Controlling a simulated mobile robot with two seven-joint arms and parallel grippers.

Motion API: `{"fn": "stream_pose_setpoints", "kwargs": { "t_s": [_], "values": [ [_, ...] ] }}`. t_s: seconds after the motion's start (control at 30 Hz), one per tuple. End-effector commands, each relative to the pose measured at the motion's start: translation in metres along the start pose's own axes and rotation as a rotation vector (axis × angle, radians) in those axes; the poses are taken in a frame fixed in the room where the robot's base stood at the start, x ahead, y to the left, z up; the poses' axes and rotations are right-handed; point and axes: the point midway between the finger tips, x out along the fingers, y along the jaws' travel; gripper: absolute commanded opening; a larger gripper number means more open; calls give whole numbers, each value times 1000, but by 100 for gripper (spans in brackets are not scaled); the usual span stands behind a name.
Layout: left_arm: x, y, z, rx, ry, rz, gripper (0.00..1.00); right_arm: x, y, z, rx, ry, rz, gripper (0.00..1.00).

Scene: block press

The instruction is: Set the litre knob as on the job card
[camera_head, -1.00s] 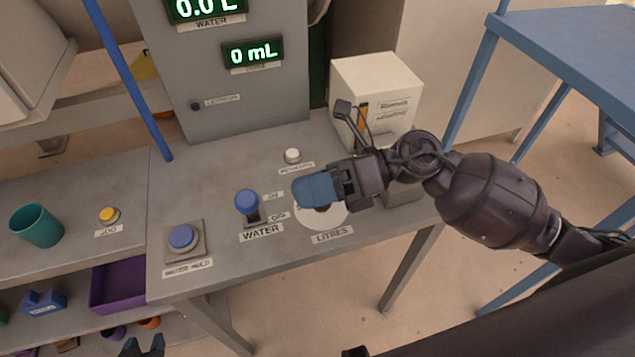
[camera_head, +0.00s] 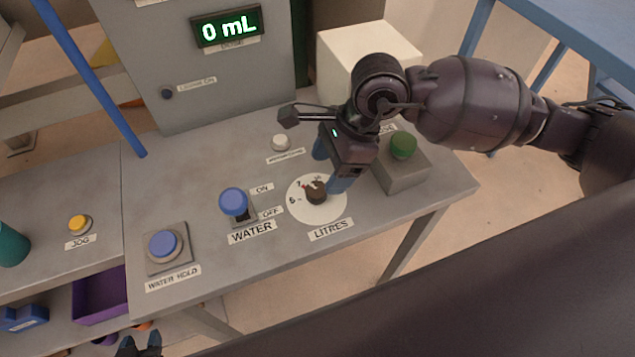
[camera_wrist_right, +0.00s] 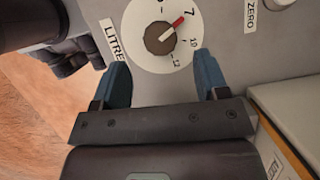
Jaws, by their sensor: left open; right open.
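The litre knob (camera_head: 316,193) is a dark round knob on a white dial (camera_head: 301,212) labelled LITRES, on the grey bench. In the right wrist view the knob (camera_wrist_right: 160,38) has a red pointer, which points at or very near the 7; 10 and 12 also show. My right gripper (camera_head: 330,167) is open, with its blue fingers apart, beside the knob and over the dial's far right edge. In the wrist view nothing is between its fingers (camera_wrist_right: 163,75). My left gripper (camera_head: 140,346) is open at the bottom edge, partly cut off. No readable job card shows.
A blue WATER switch (camera_head: 234,203) and a blue WATER HOLD button (camera_head: 163,245) stand left of the dial. A white button (camera_head: 281,142) is behind it. A green button (camera_head: 403,146) on a grey box is to the right.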

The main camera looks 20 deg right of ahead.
Motion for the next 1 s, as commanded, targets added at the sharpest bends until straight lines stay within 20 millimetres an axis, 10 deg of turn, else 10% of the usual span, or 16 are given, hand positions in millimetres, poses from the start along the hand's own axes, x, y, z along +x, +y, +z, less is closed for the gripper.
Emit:
{"fn": "stream_pose_setpoints", "kwargs": {
  "t_s": [0.3,0.77,1.0],
  "values": [
    [4,1,3,1,-3,3,43,46,0,0,2,-2,3,68],
    [4,2,1,1,1,3,43,55,0,0,1,-1,1,68],
    [4,2,0,1,1,3,43,55,0,0,1,-1,1,32]
  ]
}}
